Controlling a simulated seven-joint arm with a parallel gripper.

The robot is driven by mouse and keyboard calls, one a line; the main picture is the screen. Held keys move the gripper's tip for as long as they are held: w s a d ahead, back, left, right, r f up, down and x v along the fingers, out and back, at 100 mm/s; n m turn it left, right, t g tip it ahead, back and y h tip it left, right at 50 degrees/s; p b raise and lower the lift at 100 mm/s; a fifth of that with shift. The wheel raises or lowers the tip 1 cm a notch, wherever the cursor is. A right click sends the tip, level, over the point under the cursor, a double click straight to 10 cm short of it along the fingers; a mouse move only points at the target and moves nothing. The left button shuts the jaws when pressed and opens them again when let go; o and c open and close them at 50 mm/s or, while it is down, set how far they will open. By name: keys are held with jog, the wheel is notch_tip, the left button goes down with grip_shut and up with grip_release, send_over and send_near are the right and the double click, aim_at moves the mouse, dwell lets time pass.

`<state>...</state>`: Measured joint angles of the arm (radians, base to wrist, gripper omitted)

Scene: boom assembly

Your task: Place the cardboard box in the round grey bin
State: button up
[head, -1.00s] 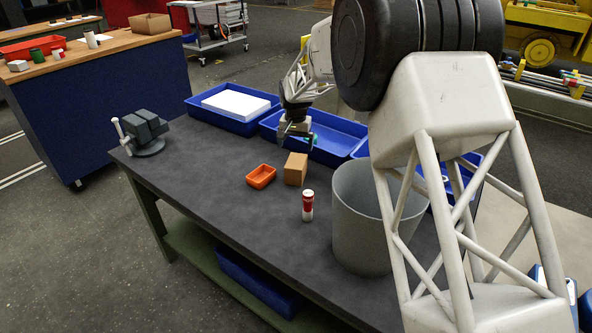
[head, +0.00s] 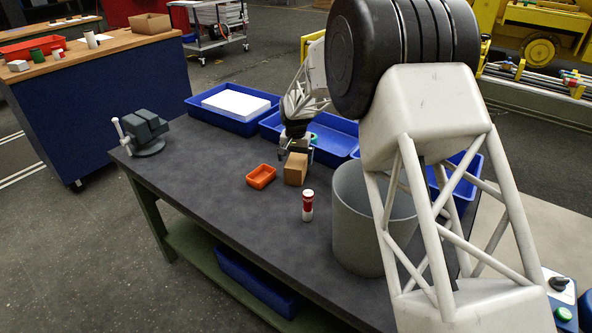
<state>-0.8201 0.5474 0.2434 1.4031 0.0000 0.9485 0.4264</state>
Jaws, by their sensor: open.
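The cardboard box (head: 295,169) stands upright on the dark workbench, just right of a small orange tray. The round grey bin (head: 357,222) stands on the bench to the right and nearer the front, partly hidden behind my arm's lattice link. My gripper (head: 297,151) is open at the box's far side and top, pointing down. The box hides part of the fingers, so I cannot tell whether they are around it or touching it.
The small orange tray (head: 261,177) and a red-and-white bottle (head: 308,206) stand near the box. Blue trays (head: 338,132) line the bench's back edge, one holding a white block (head: 236,104). A vise (head: 147,133) is at the left end. The bench's (head: 215,185) front left is clear.

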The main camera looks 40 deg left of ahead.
aim_at(296, 161)
jog(key=shift+f, duration=0.25)
jog(key=shift+w+f, duration=0.1)
jog(key=shift+f, duration=2.4)
jog(key=shift+c, duration=0.3)
jog(key=c, duration=1)
jog(key=shift+r, duration=5.05)
